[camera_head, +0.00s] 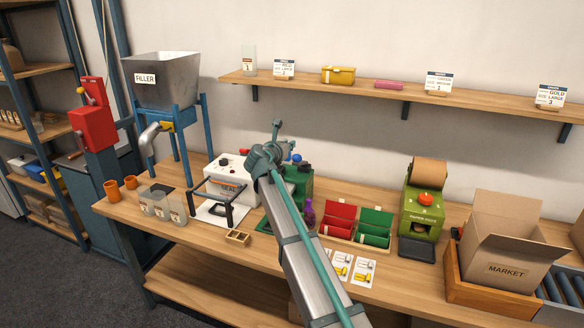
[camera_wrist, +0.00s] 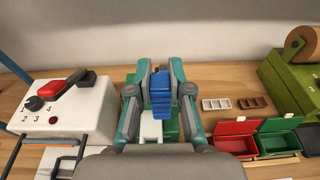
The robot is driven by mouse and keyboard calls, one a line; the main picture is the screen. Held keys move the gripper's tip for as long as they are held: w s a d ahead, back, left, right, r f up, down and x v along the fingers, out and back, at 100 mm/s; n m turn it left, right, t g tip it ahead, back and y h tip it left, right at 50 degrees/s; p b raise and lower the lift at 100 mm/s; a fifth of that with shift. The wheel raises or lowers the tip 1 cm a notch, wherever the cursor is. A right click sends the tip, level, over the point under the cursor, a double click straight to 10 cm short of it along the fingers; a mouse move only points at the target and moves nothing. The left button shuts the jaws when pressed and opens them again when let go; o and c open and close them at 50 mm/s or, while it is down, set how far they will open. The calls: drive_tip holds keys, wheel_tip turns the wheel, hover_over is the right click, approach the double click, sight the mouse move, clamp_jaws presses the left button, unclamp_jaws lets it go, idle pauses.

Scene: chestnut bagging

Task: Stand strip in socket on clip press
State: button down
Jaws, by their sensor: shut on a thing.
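My gripper (camera_wrist: 160,84) is shut on a blue strip (camera_wrist: 161,98), which points down between the fingers in the wrist view. The green clip press (camera_head: 302,180) stands on the bench by the gripper in the head view, partly hidden by my arm. In the wrist view, green and white parts that look like the press (camera_wrist: 171,130) show below the strip. The socket cannot be made out, and I cannot tell whether the strip touches the press. In the head view my gripper (camera_head: 278,152) is mostly hidden, with a bit of blue (camera_head: 296,158) at its right.
A white strip (camera_wrist: 216,103) and a brown strip (camera_wrist: 253,102) lie right of the gripper. A white machine with a red lever (camera_wrist: 68,108) stands left. Red (camera_head: 338,217) and green bins (camera_head: 375,226) and a green paper machine (camera_head: 422,205) stand right.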

drive_tip(key=w+a+f+p, duration=0.1)
drive_tip(key=w+f, duration=0.2)
drive_tip(key=w, duration=0.1)
drive_tip(key=w+a+f+p, duration=0.1)
drive_tip(key=w+a+f, duration=0.1)
drive_tip(key=w+f, duration=0.1)
drive_tip(key=w+a+f+p, duration=0.1)
drive_tip(key=w+f+p, duration=0.1)
drive_tip(key=w, duration=0.3)
drive_tip(key=shift+w+a+f, duration=0.25)
drive_tip(key=shift+a+f, duration=0.05)
drive_tip(key=shift+f, duration=0.35)
drive_tip(key=shift+w+f+p, duration=0.1)
drive_tip(key=shift+f+p, duration=0.2)
drive_tip(key=shift+f, duration=0.1)
drive_tip(key=shift+f+p, duration=0.45)
drive_tip(key=shift+f, duration=0.85)
drive_tip(key=shift+f, duration=0.2)
drive_tip(key=c, duration=1.1)
unclamp_jaws()
drive_tip(key=shift+r, duration=0.15)
